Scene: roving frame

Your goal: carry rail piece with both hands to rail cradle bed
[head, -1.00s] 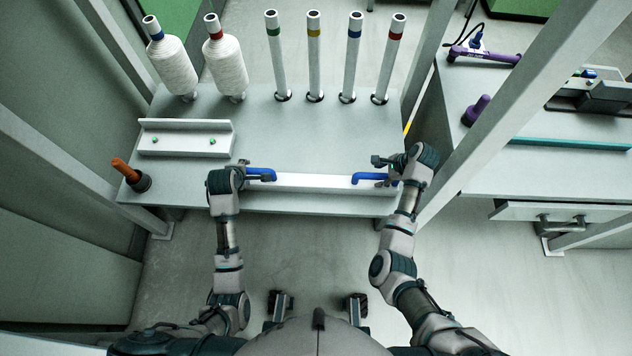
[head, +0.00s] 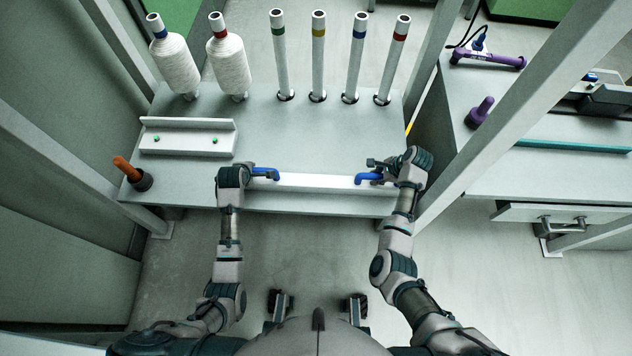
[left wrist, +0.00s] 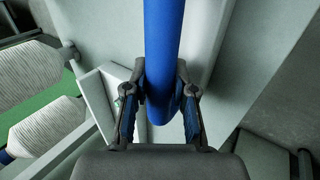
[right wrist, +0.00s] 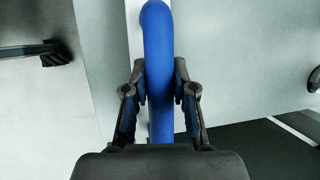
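The rail piece (head: 315,183) is a long white bar lying along the front edge of the grey table, with a blue handle near each end. My left gripper (head: 258,172) is shut on the left blue handle (left wrist: 164,50). My right gripper (head: 376,170) is shut on the right blue handle (right wrist: 158,40). In both wrist views the fingers sit against the two sides of a handle. A white ledged block with two green dots (head: 188,144), apparently the cradle bed, stands at the table's left, behind the rail's left end.
Two white spools (head: 228,62) and several upright posts with coloured bands (head: 318,60) line the table's back. An orange-handled peg (head: 125,168) stands at the left front corner. Grey frame posts (head: 490,130) flank the table. The middle of the tabletop is clear.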

